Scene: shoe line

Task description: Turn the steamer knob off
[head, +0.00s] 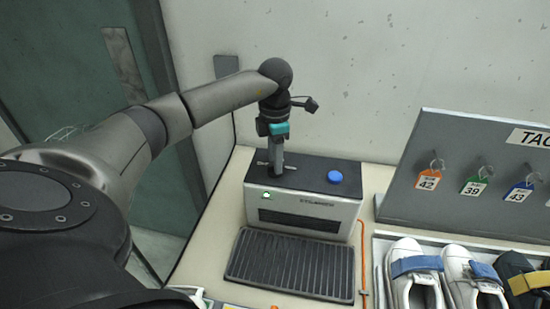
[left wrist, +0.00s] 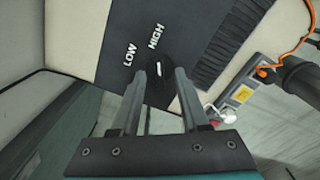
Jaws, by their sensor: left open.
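The steamer (head: 310,203) is a metal box with a black top, standing on the bench. Its black round knob (left wrist: 162,70) with a white mark shows in the left wrist view. The white words LOW and HIGH are printed beside the knob; no OFF label is visible. My left gripper (head: 277,168) points down at the left part of the steamer's top. In the left wrist view the gripper (left wrist: 161,76) is open, with a finger on each side of the knob. I cannot tell whether they touch it. In the head view the gripper hides the knob. My right gripper is out of view.
A blue button (head: 335,177) sits on the steamer's top, right of my gripper. A green light (head: 267,195) shows on its front. A dark ribbed plate (head: 290,264) lies before it. A grey tag board (head: 450,215) and several shoes (head: 407,265) stand to the right.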

